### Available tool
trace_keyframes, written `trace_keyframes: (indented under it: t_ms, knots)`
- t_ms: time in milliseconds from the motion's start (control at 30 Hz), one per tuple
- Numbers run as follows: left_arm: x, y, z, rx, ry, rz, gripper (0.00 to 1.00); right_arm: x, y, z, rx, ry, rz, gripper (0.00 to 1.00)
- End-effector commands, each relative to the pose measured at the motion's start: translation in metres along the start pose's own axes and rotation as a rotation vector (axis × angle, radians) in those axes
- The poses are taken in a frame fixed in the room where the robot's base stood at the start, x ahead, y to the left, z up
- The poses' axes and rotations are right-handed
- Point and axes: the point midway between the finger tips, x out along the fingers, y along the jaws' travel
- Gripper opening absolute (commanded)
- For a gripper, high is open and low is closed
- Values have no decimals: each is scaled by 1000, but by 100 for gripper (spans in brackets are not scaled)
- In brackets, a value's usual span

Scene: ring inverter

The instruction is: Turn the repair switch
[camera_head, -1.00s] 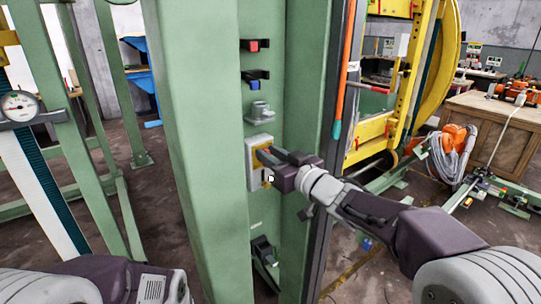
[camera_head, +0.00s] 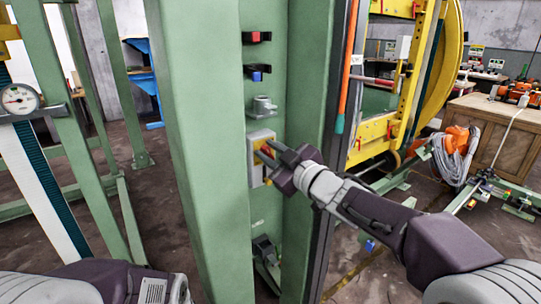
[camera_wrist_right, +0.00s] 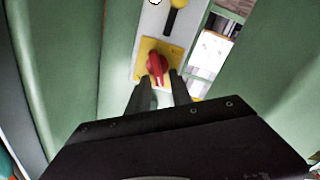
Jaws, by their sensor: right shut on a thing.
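The repair switch is a red rotary knob (camera_wrist_right: 157,65) on a yellow plate (camera_wrist_right: 172,48), seen in the right wrist view. In the head view its grey box (camera_head: 262,136) is fixed to the green column, and my gripper partly covers it. My right gripper (camera_head: 264,153) reaches it from the right. In the wrist view the right gripper's two dark fingers (camera_wrist_right: 158,85) stand at either side of the knob's lower part, shut on it. The knob looks slightly tilted from vertical. My left gripper is out of view; only part of my left arm shows.
Above the switch on the green column (camera_head: 205,130) are a red button (camera_head: 255,37), a blue button (camera_head: 256,73) and a grey round fitting (camera_head: 262,106). A black fitting (camera_head: 264,250) sits below. The column's side walls flank the switch closely.

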Motion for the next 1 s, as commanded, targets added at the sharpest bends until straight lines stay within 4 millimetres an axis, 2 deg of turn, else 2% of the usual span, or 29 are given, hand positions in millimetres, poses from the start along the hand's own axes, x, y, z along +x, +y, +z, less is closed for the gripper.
trace_keyframes:
  t_ms: [700, 1000]
  knots:
    - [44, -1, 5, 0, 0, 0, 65, 0, -14, 9, -673, -3, -2, 0]
    - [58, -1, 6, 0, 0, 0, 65, 0, -17, 11, -895, -4, -3, 0]
